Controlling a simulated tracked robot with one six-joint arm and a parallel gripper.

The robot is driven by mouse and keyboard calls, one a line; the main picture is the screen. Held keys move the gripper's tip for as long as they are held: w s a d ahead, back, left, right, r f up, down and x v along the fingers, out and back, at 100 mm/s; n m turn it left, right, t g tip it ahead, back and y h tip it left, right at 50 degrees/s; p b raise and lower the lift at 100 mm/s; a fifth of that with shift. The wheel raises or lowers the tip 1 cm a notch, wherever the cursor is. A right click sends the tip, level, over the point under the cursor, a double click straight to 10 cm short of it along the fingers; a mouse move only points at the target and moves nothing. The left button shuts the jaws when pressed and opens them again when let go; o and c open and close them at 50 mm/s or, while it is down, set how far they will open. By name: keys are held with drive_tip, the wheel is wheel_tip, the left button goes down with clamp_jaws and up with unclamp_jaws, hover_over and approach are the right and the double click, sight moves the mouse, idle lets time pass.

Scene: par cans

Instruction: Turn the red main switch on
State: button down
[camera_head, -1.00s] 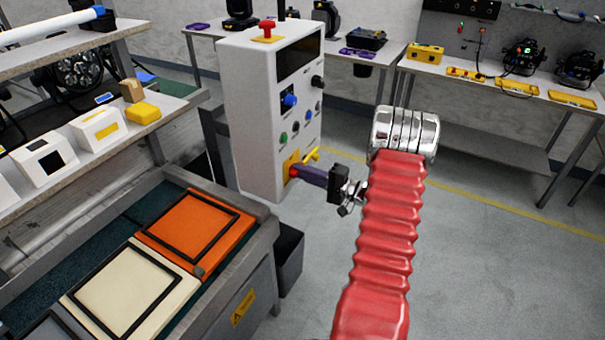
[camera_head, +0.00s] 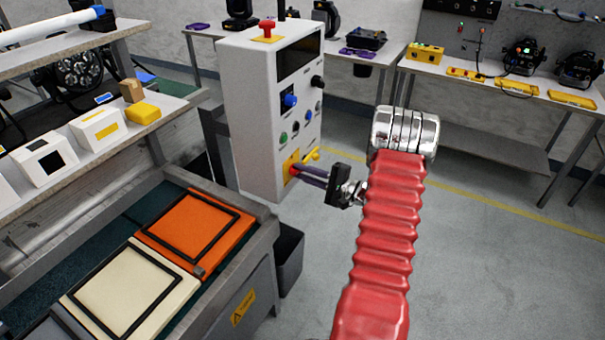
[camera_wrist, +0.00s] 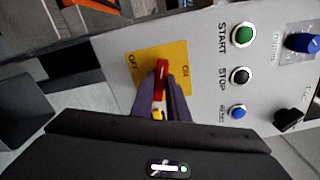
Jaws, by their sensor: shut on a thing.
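The red main switch handle (camera_wrist: 162,70) shows in the wrist view on a yellow plate (camera_wrist: 144,72) marked OFF at left and ON at right. The handle stands between the two words, its far end pointing up in the picture. My gripper (camera_wrist: 161,88) has its purple fingers on both sides of the handle and is shut on it. In the head view, my gripper (camera_head: 299,171) reaches the yellow plate (camera_head: 290,160) low on the white control cabinet (camera_head: 252,110). The fingers hide most of the handle there.
The cabinet face bears START (camera_wrist: 243,35), STOP (camera_wrist: 241,76) and blue (camera_wrist: 238,112) buttons. A red emergency button (camera_head: 267,27) tops the cabinet. A metal bench with orange (camera_head: 195,222) and cream frames stands at left. Open floor lies to the right.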

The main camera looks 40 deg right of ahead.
drive_tip(key=m, duration=1.4)
drive_tip(key=shift+f, duration=0.3)
drive_tip(key=c, duration=1.7)
unclamp_jaws()
drive_tip(key=shift+r, duration=0.2)
drive_tip(key=v, duration=1.3)
drive_tip(key=shift+s+d, duration=0.1)
drive_tip(key=shift+s, duration=0.3)
